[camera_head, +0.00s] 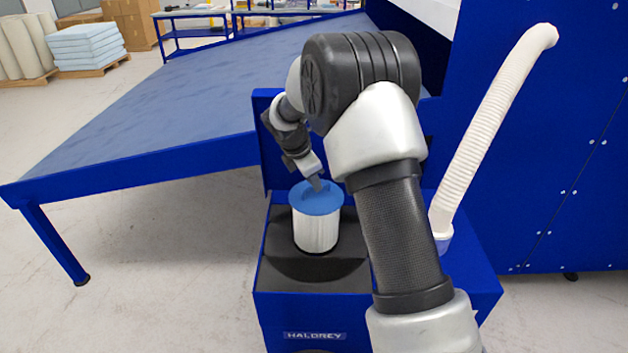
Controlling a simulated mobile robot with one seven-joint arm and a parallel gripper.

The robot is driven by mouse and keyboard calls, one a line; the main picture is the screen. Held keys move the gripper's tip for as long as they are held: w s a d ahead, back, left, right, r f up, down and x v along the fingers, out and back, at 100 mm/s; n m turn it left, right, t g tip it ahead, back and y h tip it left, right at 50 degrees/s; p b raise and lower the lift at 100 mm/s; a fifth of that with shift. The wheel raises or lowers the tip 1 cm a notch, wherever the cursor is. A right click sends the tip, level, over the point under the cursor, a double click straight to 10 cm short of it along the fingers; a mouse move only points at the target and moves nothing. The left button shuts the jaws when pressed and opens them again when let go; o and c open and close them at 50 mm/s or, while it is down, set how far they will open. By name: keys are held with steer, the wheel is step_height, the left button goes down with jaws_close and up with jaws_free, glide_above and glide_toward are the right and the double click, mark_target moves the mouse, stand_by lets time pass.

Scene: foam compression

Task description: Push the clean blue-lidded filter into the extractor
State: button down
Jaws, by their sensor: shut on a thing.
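The filter (316,229) is a white pleated cylinder with a blue lid (307,199). It stands upright, in or just above the dark recess in the top of the blue extractor (262,293), which is marked HALDREY; I cannot tell how deep its base sits. My gripper (316,184) comes down from the upper left and is shut on the top of the blue lid. The fingertips are small here, and my arm hides the right part of the extractor's top.
A raised blue panel (263,130) stands behind the filter. A white ribbed hose (493,120) rises from the extractor's right side. A large blue-grey table (190,100) spreads to the left, and a blue machine wall (560,160) closes off the right. Floor is clear at front left.

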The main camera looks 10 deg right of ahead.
mark_target(311, 201)
steer(key=shift+f+b, duration=2.45)
steer(key=shift+f, duration=2)
steer(key=shift+f, duration=0.15)
steer(key=shift+f+b, duration=1.6)
steer(key=shift+f, duration=1.3)
steer(key=shift+f, duration=1)
steer(key=c, duration=1.7)
jaws_free()
steer(key=shift+f, duration=0.1)
steer(key=shift+c, duration=0.2)
